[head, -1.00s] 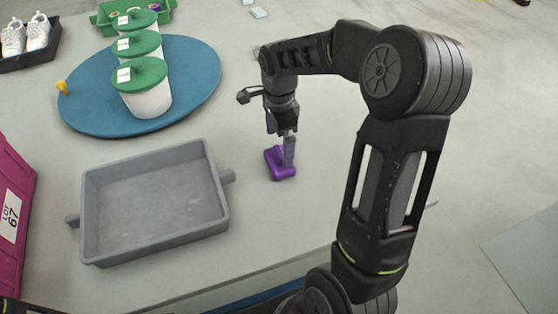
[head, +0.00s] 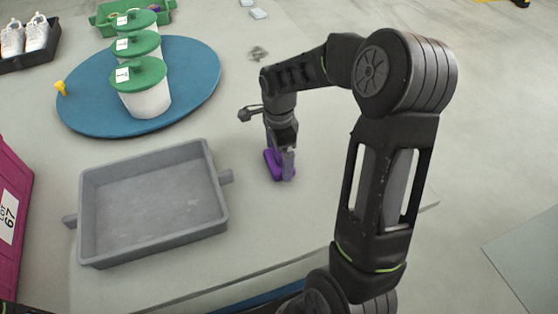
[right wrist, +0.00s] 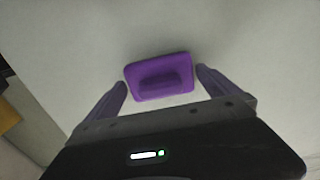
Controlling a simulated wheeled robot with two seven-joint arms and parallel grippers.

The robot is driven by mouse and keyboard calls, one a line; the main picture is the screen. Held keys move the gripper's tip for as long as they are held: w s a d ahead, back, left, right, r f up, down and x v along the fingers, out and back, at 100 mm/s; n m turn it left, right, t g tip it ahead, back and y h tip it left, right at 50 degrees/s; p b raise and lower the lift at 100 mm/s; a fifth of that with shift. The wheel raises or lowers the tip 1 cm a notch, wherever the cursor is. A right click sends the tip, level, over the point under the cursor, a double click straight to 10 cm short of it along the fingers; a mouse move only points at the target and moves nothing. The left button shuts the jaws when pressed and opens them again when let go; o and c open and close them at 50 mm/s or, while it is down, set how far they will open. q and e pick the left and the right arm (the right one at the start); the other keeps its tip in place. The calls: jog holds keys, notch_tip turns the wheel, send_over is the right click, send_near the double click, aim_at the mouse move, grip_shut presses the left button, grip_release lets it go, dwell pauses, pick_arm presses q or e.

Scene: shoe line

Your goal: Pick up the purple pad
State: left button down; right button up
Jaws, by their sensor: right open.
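The purple pad (head: 271,163) lies on the grey table to the right of the grey tray. It is partly hidden behind my right gripper (head: 286,172) in the head view. In the right wrist view the pad (right wrist: 159,77) shows as a purple block with a raised darker middle. My right gripper (right wrist: 163,88) is open there, with one finger on each side of the pad's near part. I cannot tell whether the fingers touch it. My left gripper is not in view.
An empty grey tray (head: 84,212) stands left of the pad. A blue round mat (head: 200,75) holds white tubs with green lids (head: 140,74). A black tray with white shoes (head: 38,35) is at the far left, a magenta bin (head: 12,235) at the left edge.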

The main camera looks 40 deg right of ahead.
jog(key=shift+c, duration=0.3)
jog(key=c, duration=1.1)
